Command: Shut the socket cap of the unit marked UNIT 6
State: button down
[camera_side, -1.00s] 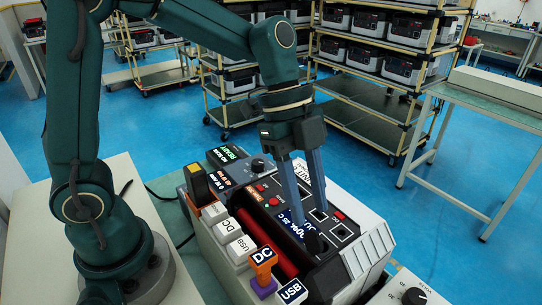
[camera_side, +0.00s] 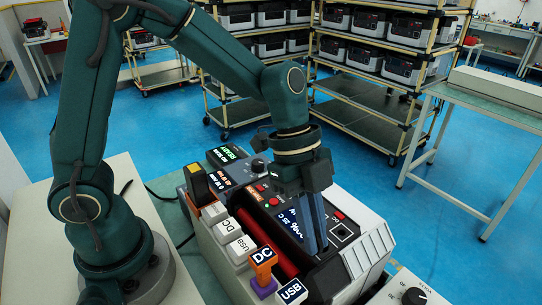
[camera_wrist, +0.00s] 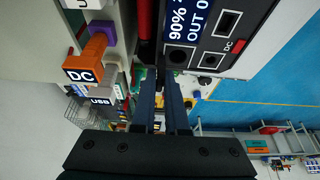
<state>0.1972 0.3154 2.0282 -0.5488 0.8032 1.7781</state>
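The unit (camera_side: 352,222) is a black-panelled box with a light casing; its UNIT 6 marking is not readable now. Its lit display (camera_side: 292,225) shows left of my fingers, and in the wrist view it reads 90% and OUT (camera_wrist: 178,22). My gripper (camera_side: 314,248) points down over the panel's front part, its blue fingers close together from the side. In the wrist view a narrow gap shows between the fingers (camera_wrist: 160,84), with nothing clearly held.
An orange DC plug (camera_side: 263,258) and a white USB block (camera_side: 291,291) stand left of the panel, beside a red bar (camera_side: 280,254). More pale blocks (camera_side: 228,230) line that side. A knob box (camera_side: 412,297) stands front right. Shelves (camera_side: 385,90) stand behind.

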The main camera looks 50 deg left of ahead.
jog(key=shift+w+g, duration=0.4)
jog(key=shift+g, duration=0.3)
jog(key=shift+w+f+n+g, duration=0.1)
jog(key=shift+w+n+g, duration=0.15)
jog(key=shift+g, duration=0.5)
jog(key=shift+w+f+n+g, duration=0.1)
jog(key=shift+w+n+g, duration=0.15)
jog(key=shift+g, duration=0.5)
jog(key=c, duration=0.9)
grip_release()
jog(key=shift+c, duration=0.2)
jog(key=shift+v, duration=2.55)
